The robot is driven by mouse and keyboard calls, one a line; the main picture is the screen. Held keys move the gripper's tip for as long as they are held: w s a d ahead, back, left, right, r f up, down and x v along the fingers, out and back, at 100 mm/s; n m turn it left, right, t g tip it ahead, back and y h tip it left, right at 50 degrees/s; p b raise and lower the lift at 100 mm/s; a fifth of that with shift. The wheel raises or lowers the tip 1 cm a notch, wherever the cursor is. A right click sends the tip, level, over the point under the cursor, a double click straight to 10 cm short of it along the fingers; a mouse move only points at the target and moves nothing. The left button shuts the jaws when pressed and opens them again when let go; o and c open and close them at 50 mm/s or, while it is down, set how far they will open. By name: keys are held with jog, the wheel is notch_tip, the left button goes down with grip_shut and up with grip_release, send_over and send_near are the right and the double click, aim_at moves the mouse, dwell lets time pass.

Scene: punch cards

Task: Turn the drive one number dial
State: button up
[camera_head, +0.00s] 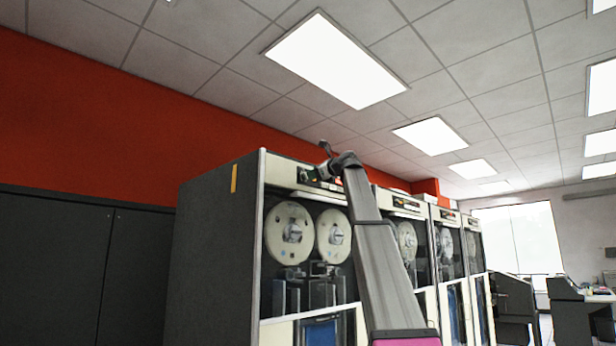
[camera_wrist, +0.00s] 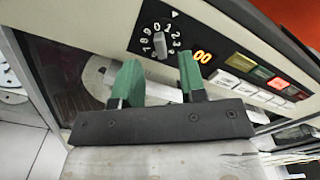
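The number dial (camera_wrist: 160,44) shows in the wrist view as a round dark dial with white digits around a pale knob, set in a black panel. A white triangle mark sits above it. My gripper (camera_wrist: 158,63) has two green fingers, spread apart with nothing between them. The fingertips appear just below the dial in the picture; I cannot tell if they touch the panel. In the head view my gripper (camera_head: 316,174) is at the top front of the nearest tape drive (camera_head: 292,172), and the dial is too small to make out.
Tape reels (camera_head: 289,233) sit below the panel. More tape drives (camera_head: 449,216) stand in a row to the right.

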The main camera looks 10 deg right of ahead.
aim_at(305, 176)
jog(key=shift+x, duration=2)
grip_shut()
jog(key=shift+n, duration=0.4)
